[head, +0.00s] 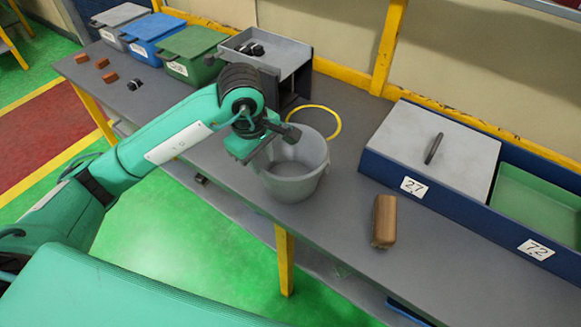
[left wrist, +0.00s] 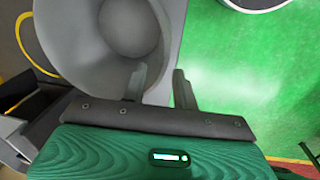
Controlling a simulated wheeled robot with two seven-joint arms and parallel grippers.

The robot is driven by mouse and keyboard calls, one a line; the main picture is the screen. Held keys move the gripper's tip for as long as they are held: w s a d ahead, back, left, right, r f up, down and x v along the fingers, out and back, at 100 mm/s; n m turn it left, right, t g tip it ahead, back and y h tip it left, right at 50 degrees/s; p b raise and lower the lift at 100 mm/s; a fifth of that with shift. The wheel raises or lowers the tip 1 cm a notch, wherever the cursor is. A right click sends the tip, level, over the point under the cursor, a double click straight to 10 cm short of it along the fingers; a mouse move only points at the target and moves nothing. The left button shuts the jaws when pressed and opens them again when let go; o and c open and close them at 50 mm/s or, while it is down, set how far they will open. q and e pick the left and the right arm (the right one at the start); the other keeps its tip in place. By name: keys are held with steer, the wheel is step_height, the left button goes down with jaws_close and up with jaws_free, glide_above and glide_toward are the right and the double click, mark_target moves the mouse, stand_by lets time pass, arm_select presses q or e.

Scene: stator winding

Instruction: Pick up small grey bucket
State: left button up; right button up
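The small grey bucket (head: 293,187) stands upright on the grey table near its front edge. It is open at the top, and its inside shows in the left wrist view (left wrist: 126,28). My left gripper (head: 272,143) is at the bucket's left rim. In the left wrist view its two fingers (left wrist: 160,88) are apart, one over the bucket's inside and one outside its wall. The rim and wall run between them, with a gap still showing, so the gripper looks open. My right gripper is not in view.
A yellow hoop (head: 337,122) lies behind the bucket. An open grey box (head: 290,62) and lidded green (head: 192,52), blue (head: 153,33) and grey bins stand at back left. A brown block (head: 384,220) and a blue-walled tray (head: 450,205) are to the right.

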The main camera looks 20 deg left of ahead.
mark_target(263, 168)
arm_select(q)
step_height(263, 168, down, 4)
steer(key=shift+w+d+r, duration=0.1)
steer(key=shift+w+r, duration=0.05)
steer(key=shift+r, duration=0.1)
steer(key=f+p, duration=0.1)
steer(key=f, duration=0.1)
steer(key=f+p, duration=0.1)
steer(key=f, duration=0.1)
steer(key=shift+w+d+f, duration=0.1)
steer(key=shift+w+d, duration=0.05)
steer(key=shift+d, duration=0.25)
steer(key=shift+w+f, duration=0.1)
steer(key=shift+f, duration=0.4)
jaws_close()
